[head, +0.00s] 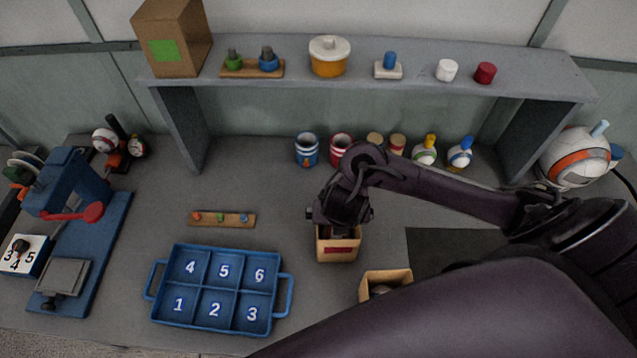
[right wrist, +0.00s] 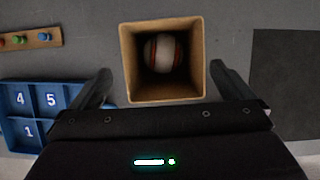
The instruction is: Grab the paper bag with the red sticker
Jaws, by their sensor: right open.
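The paper bag with the red sticker (head: 339,250) stands upright on the table right of the blue tray. In the right wrist view its open top (right wrist: 133,90) shows a white ball with reddish stripes (right wrist: 164,54) inside. My right gripper (head: 338,222) is above the bag, pointing down. In the right wrist view its two fingers (right wrist: 160,85) are apart, one on each side of the bag's near part, with gaps to its walls. A second open paper bag (head: 386,279) stands to the right, partly hidden by my arm. My left gripper is not in view.
A blue tray (head: 172,323) with numbered compartments lies to the left, below a wooden strip with colored pegs (head: 221,219). A blue press (head: 75,185) stands at far left. Cups and small bottles stand under the grey shelf (head: 430,85). A dark mat (head: 440,250) lies right.

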